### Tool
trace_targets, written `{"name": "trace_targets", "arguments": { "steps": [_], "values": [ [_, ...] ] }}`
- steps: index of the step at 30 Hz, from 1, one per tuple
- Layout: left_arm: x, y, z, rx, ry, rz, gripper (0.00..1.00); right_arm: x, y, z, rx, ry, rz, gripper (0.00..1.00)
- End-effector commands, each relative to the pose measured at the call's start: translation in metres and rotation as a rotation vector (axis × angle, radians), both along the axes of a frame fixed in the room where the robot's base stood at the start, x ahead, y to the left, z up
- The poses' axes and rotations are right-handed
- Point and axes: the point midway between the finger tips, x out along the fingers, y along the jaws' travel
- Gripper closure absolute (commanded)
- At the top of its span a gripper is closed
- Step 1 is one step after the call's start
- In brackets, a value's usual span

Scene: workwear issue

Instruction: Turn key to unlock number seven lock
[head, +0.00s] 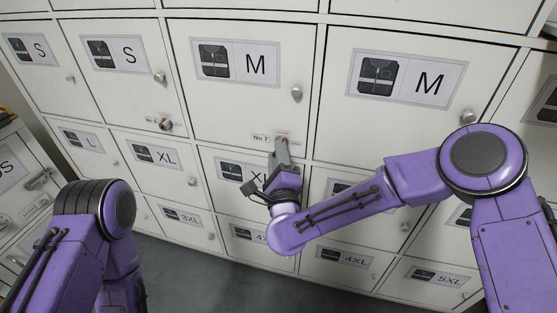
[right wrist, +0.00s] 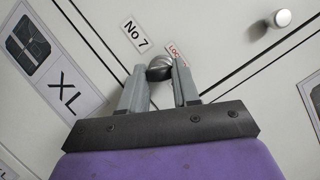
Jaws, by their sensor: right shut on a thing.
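The number seven lock sits at the lower edge of an M locker door (head: 243,85), beside a "No 7" label (head: 261,138) that also shows in the right wrist view (right wrist: 135,35). My right gripper (head: 281,146) is at this lock, its fingers shut on a rounded dark metal key head (right wrist: 159,68) in the right wrist view. A red-lettered tag reading "LOC..." (right wrist: 177,53) is partly hidden behind a finger. The keyhole is hidden by the key head and fingers. My left arm is at the lower left of the head view; its gripper is out of view.
A number six lock (head: 166,125) with a red mark is on the S door to the left. Round door knobs stick out, one above right of my right gripper (head: 297,93). Lockers fill the wall; grey floor (head: 200,275) is clear below.

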Motion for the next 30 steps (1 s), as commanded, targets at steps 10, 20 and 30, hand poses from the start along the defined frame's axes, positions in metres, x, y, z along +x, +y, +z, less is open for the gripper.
{"name": "trace_targets", "arguments": {
  "steps": [10, 20, 30],
  "values": [
    [0.0, 0.0, -0.016, 0.0, 0.0, 0.0, 0.57, 0.003, -0.002, 0.001, 0.074, -0.031, -0.008, 0.99],
    [0.0, 0.0, -0.029, 0.0, 0.0, 0.0, 0.57, 0.003, -0.002, 0.001, 0.139, -0.053, -0.007, 0.99],
    [0.0, 0.0, -0.043, 0.0, 0.0, 0.0, 0.57, 0.004, -0.002, 0.001, 0.208, -0.075, -0.008, 0.99]
  ]
}}
